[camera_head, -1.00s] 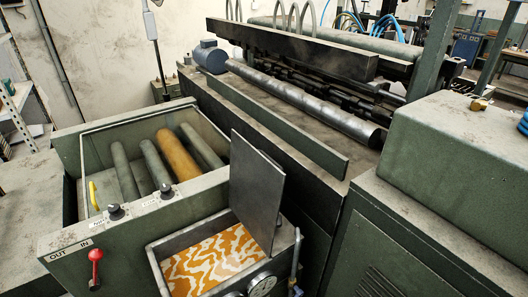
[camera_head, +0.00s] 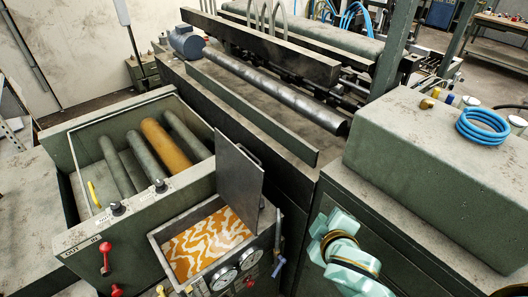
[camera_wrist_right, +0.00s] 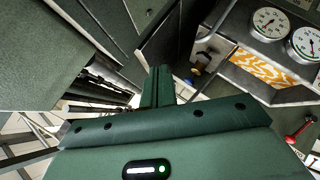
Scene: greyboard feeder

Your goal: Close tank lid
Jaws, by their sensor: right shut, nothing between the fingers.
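The tank (camera_head: 158,254) is an open metal box with orange-and-white marbled liquid inside, at the lower middle of the head view. Its lid (camera_head: 240,168), a flat dark grey plate, stands raised and slightly tilted at the tank's right rear side. My right gripper (camera_head: 330,228), mint green with dark bands, is to the right of the tank and lid, apart from the lid in the head view. In the right wrist view its fingers (camera_wrist_right: 159,82) are together and empty, and the marbled liquid (camera_wrist_right: 255,66) shows beyond them to the right. My left gripper is not in view.
Dial gauges (camera_head: 223,281) and a red-handled lever (camera_head: 106,258) are on the front panels. A bin of rollers (camera_head: 165,150) is left of the tank. A green housing (camera_head: 435,165) carrying a coiled blue hose (camera_head: 482,126) stands to the right.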

